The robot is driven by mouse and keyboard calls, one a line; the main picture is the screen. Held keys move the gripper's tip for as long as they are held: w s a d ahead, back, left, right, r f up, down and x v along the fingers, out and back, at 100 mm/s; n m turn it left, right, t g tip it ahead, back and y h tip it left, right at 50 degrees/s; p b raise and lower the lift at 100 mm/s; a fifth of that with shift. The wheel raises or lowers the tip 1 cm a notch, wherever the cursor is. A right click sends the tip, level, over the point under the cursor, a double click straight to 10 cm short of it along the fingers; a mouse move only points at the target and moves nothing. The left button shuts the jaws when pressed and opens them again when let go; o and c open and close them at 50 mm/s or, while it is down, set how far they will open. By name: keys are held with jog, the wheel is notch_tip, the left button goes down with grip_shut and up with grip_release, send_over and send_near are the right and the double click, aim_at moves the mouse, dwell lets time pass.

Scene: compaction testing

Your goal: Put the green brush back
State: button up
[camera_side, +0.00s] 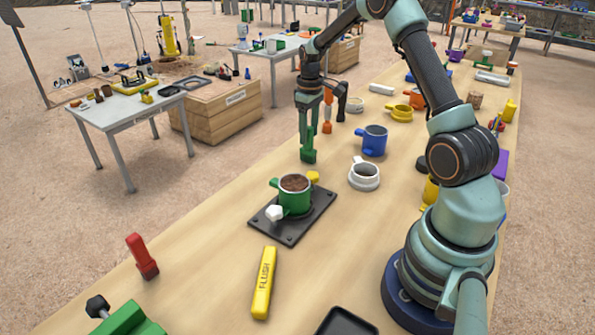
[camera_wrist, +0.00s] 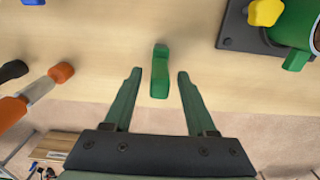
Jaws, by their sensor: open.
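A small green piece, which looks like the green brush (camera_side: 308,156), stands on the wooden table left of the blue mug in the side view. In the wrist view the green brush (camera_wrist: 160,72) appears between my two fingertips, with a gap on each side. My gripper (camera_side: 309,138) points down over it in the side view, its dark green fingers hard to tell from the brush. In the wrist view my gripper (camera_wrist: 159,75) is open with nothing clamped. Whether the fingertips reach down to the brush's height is unclear.
A green mould (camera_side: 294,198) filled with soil stands on a black base plate (camera_side: 291,236) nearer the camera. A blue mug (camera_side: 374,141) and a white cup (camera_side: 364,175) stand to the right. An orange-handled tool (camera_wrist: 30,95) is close by. Bare table lies left of the plate.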

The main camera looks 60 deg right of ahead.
notch_tip(320, 180, up, 10)
jog(key=shift+f, duration=0.2)
jog(key=s+a+r+t, duration=0.4)
jog(key=a+r, duration=0.5)
jog(key=a, duration=0.6)
jog(key=s+a+t, duration=0.1)
jog(key=s+a, duration=0.8)
jog(key=s, duration=0.1)
jog(key=shift+a+f+t, duration=0.25)
jog(key=shift+f+t, duration=0.05)
jog(key=shift+f, duration=0.15)
jog(key=shift+s, duration=0.1)
